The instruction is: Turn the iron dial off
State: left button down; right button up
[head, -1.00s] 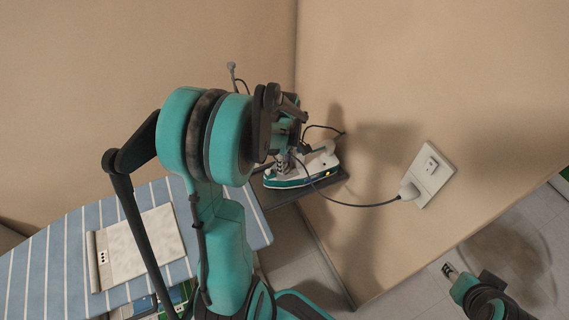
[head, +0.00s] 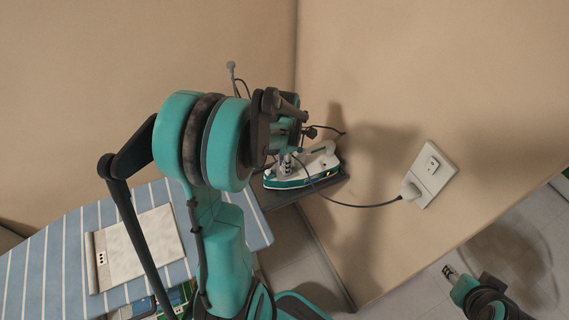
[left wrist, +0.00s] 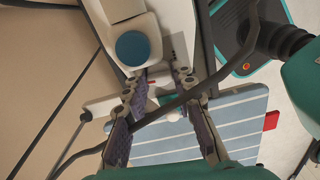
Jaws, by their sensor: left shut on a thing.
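The white and teal iron (head: 320,168) rests on a small dark stand beside the tan wall in the head view. My left gripper (head: 290,162) is at its left end, partly hidden by my own arm. In the left wrist view, my left gripper's two fingers (left wrist: 162,80) reach a pale part of the iron and are shut on it. A round blue disc (left wrist: 132,47) on a white body lies just beyond the left fingertip. Which part the fingertips hold is unclear. My right gripper (head: 451,273) is at the lower right, away from the iron, too small to read.
The iron's black cord (head: 355,204) loops to a white wall socket (head: 430,174) on the right. A blue striped ironing board (head: 35,260) with a pale panel (head: 138,247) is at lower left. A dark cable (left wrist: 165,108) crosses in front of my left fingers.

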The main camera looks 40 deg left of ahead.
pick_arm(q)
jog(key=shift+n, duration=0.6)
jog(key=c, duration=1.2)
grip_release()
notch_tip(320, 180, up, 12)
